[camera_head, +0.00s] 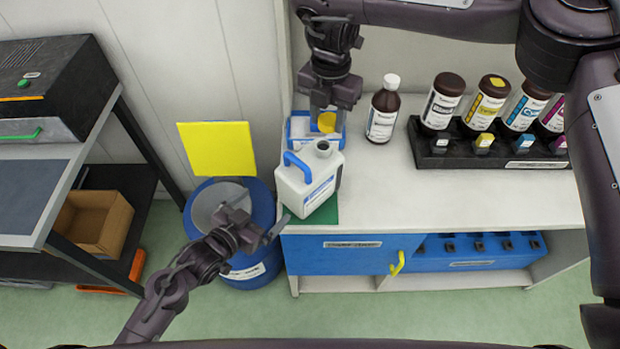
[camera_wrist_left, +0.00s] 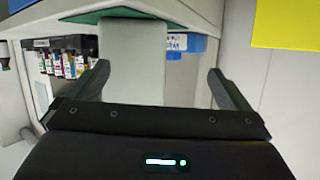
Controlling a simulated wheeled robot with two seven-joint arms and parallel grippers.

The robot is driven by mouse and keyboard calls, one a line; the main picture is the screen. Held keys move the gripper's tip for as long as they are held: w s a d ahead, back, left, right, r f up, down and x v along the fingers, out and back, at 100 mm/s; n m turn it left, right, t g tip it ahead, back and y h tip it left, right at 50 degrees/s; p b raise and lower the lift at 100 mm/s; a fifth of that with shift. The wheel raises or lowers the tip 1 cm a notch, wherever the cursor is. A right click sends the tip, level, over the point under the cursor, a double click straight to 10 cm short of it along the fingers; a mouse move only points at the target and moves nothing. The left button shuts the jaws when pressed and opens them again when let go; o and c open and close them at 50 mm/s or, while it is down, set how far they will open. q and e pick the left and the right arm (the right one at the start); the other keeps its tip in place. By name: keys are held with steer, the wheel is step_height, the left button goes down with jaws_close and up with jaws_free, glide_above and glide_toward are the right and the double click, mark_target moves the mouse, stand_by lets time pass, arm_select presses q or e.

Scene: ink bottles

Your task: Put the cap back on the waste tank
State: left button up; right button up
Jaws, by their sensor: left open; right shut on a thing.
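The waste tank (camera_head: 306,185) is a white jug with a blue handle, upright at the left end of the counter on a green mat (camera_head: 328,214). Its grey round mouth (camera_head: 322,148) is uncovered. My right gripper (camera_head: 327,112) is just behind and above the mouth, shut on a yellow cap (camera_head: 326,122). The cap is apart from the mouth. My left gripper (camera_head: 252,222) is open and empty, left of and below the tank, over the blue drum. In the left wrist view its fingers (camera_wrist_left: 160,90) are spread; I cannot tell what the pale surface between them is.
A blue-and-white tray (camera_head: 300,128) lies behind the tank. A brown bottle with a white cap (camera_head: 383,108) stands close right of my right gripper. Several ink bottles stand in a black rack (camera_head: 490,150). The blue drum (camera_head: 248,262) is below left. The counter's front middle is clear.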

mark_target(302, 178)
steer(key=shift+w+a+n, duration=0.1)
steer(key=shift+a+n, duration=0.1)
steer(key=shift+n, duration=0.2)
steer(key=shift+a+n, duration=0.2)
steer(key=shift+n, duration=0.1)
arm_select(q)
steer(key=r+h, duration=0.1)
steer(key=s+m+h, duration=0.1)
steer(key=h, duration=0.1)
steer(key=d+r+m+t+h, duration=0.1)
steer(key=h, duration=0.1)
steer(key=shift+s+d+r, duration=0.1)
steer(key=shift+s+r, duration=0.15)
steer(key=shift+r, duration=0.1)
steer(key=x, duration=1.2)
steer(key=shift+d+r, duration=0.1)
steer(key=shift+d, duration=0.05)
steer(key=c, duration=1.2)
arm_select(e)
steer(key=shift+f, duration=2.45)
